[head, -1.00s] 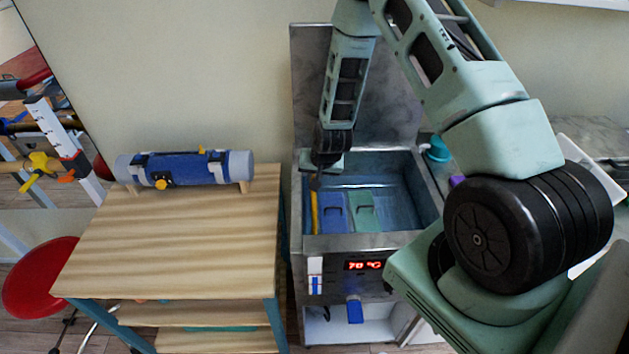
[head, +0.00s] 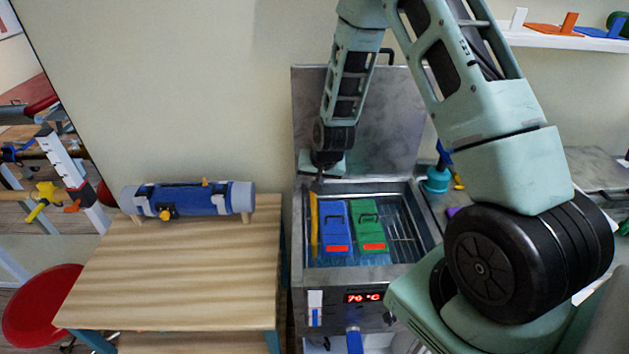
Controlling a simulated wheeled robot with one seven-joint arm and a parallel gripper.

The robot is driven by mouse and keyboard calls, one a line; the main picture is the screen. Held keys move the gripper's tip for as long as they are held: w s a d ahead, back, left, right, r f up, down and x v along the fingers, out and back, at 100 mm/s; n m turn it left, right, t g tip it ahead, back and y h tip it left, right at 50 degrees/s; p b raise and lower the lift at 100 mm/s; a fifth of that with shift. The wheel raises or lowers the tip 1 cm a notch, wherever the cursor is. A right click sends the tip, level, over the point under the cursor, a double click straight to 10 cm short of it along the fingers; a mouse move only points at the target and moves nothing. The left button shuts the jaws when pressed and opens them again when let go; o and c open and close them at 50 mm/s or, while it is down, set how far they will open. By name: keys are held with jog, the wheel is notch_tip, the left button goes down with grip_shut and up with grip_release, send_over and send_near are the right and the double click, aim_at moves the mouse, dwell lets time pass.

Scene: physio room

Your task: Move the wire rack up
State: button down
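The wire rack (head: 403,232) is in the open steel water tank (head: 433,232). Its thin wires show to the right of the packs, near the top of the tank. A blue pack (head: 335,220) and a green pack (head: 368,227), each with a red-orange label, lie side by side on it. A yellow strip (head: 313,230) runs along the left side of the rack. My gripper (head: 318,187) points down over the tank's back left corner, at the strip's upper end. It appears shut on the rack there; the fingertips are small and dark, and the grip itself is partly hidden.
The tank's raised lid (head: 392,120) stands behind my gripper. A wooden table (head: 180,265) with a blue roll (head: 188,199) is on the left, beside a red stool (head: 40,300). A teal object (head: 437,180) stands right of the tank.

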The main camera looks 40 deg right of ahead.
jog(key=shift+w+r, duration=0.15)
jog(key=shift+r, duration=0.1)
jog(key=c, duration=1.5)
grip_release()
jog(key=shift+r, duration=0.1)
jog(key=shift+o, duration=0.5)
jog(key=b+v, duration=0.2)
jog(key=v, duration=1.5)
jog(key=shift+b, duration=0.4)
